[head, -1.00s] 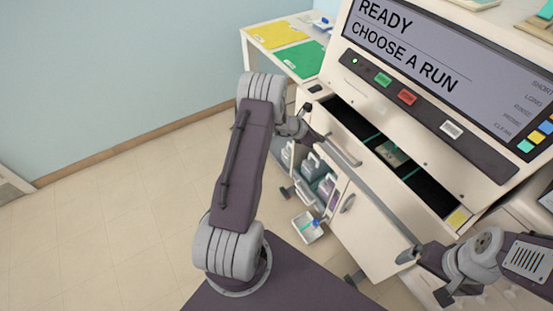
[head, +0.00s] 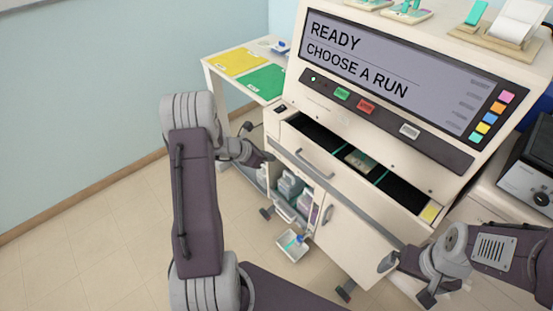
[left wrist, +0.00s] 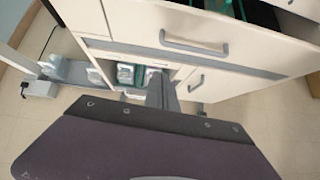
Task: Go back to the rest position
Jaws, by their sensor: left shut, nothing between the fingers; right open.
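My left gripper (head: 264,157) is shut and empty, in front of the left end of the open drawer (head: 299,143) of the staining machine. It is apart from the drawer handle (head: 313,165). In the left wrist view the shut fingers (left wrist: 162,88) point towards the cabinet front, below the drawer handle (left wrist: 193,43). My right gripper (head: 406,280) is open and empty near the lower right of the machine's cabinet. The machine's screen (head: 390,75) reads "READY CHOOSE A RUN".
A side table (head: 215,82) with yellow and green mats stands at the left. Below the drawer, an open compartment holds several bottles (head: 290,187), and a white tray (head: 292,245) sits low in front. The floor at left (head: 80,240) is clear.

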